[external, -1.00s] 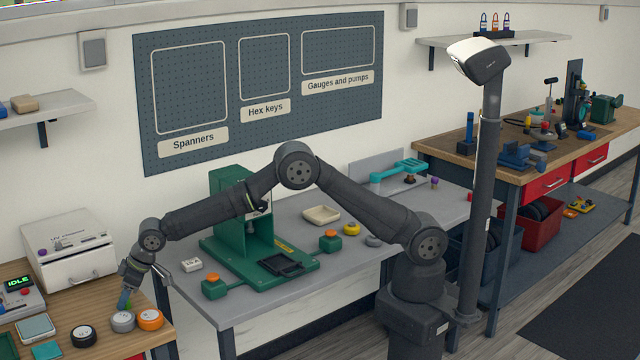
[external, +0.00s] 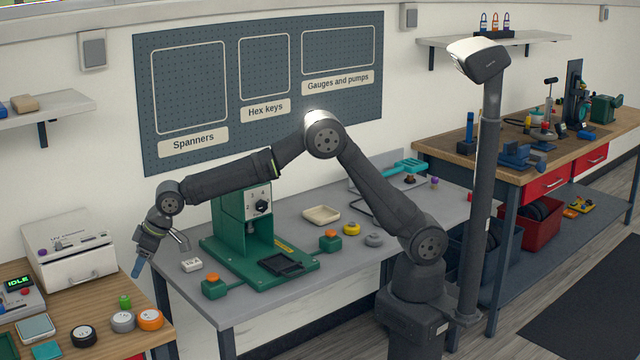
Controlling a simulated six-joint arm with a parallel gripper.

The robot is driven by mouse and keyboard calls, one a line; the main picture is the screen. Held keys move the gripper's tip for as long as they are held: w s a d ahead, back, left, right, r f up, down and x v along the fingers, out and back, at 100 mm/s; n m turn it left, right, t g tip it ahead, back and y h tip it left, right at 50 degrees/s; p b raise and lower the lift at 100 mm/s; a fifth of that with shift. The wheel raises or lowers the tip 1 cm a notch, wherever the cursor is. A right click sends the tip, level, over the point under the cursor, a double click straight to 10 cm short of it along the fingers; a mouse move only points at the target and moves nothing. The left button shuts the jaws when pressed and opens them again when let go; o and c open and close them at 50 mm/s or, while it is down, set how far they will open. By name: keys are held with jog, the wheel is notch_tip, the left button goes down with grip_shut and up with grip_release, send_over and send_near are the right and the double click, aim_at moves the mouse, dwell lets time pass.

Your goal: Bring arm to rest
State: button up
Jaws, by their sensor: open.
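My gripper (external: 138,266) hangs at the left end of my arm, pointing down above the gap between the wooden bench and the grey table. It is open, and I see nothing between its fingers. It is clear of the surfaces below. A small green cylinder (external: 125,302) stands on or just behind a grey round piece (external: 123,321) on the wooden bench; I cannot tell which. An orange round piece (external: 150,320) and a black round piece (external: 83,336) lie beside it.
A green press (external: 245,225) stands on the grey table (external: 330,265), below my forearm. A white box (external: 70,248) stands at the back of the wooden bench. A dark post (external: 482,200) rises beside my base. The air above the grey table's front is free.

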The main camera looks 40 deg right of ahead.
aim_at(124, 297)
jog(key=x, duration=1.2)
jog(key=shift+f, duration=0.1)
jog(key=shift+r, duration=1.25)
